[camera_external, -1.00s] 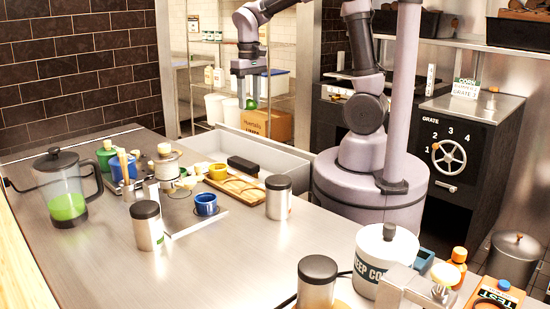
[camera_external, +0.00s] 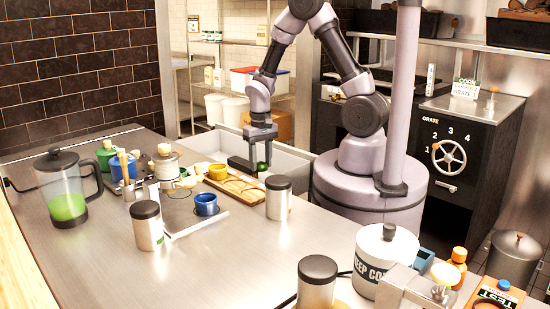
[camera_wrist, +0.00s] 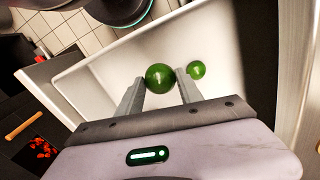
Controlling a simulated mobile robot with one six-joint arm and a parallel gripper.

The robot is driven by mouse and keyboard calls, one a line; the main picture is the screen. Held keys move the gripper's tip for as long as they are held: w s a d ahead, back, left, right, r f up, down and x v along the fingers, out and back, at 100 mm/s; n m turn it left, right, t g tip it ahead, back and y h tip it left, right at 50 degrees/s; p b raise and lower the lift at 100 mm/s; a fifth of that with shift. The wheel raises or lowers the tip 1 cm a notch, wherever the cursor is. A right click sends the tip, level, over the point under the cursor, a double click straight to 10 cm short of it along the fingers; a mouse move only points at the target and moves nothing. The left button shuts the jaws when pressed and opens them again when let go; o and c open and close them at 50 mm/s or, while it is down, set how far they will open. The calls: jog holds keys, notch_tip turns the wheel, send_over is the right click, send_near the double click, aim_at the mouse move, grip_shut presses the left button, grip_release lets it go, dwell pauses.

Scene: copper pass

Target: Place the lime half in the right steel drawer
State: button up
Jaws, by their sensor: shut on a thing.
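The lime half (camera_wrist: 160,77) is a round green piece between my gripper's fingertips (camera_wrist: 159,84) in the wrist view. My gripper is shut on it. In the external view my gripper (camera_external: 259,165) points down at the open steel drawer (camera_external: 297,162) beyond the counter's far edge, and the green piece (camera_external: 262,167) shows at its fingertips. In the wrist view the drawer's pale inside (camera_wrist: 105,70) lies below the held piece. A second, smaller-looking green round piece (camera_wrist: 196,69) shows inside the drawer, just right of my gripper. I cannot tell the held piece's height above the drawer floor.
A wooden board (camera_external: 240,186) lies on the counter beside the drawer. A steel canister with a dark lid (camera_external: 278,203) stands near it. The front counter middle is clear.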

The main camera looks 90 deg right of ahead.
notch_tip(320, 180, down, 12)
jog(key=b, duration=0.5)
jog(key=shift+r, duration=0.45)
jog(key=shift+f, duration=0.1)
jog(key=o, duration=0.4)
jog(key=shift+f, duration=0.1)
jog(key=o, duration=0.4)
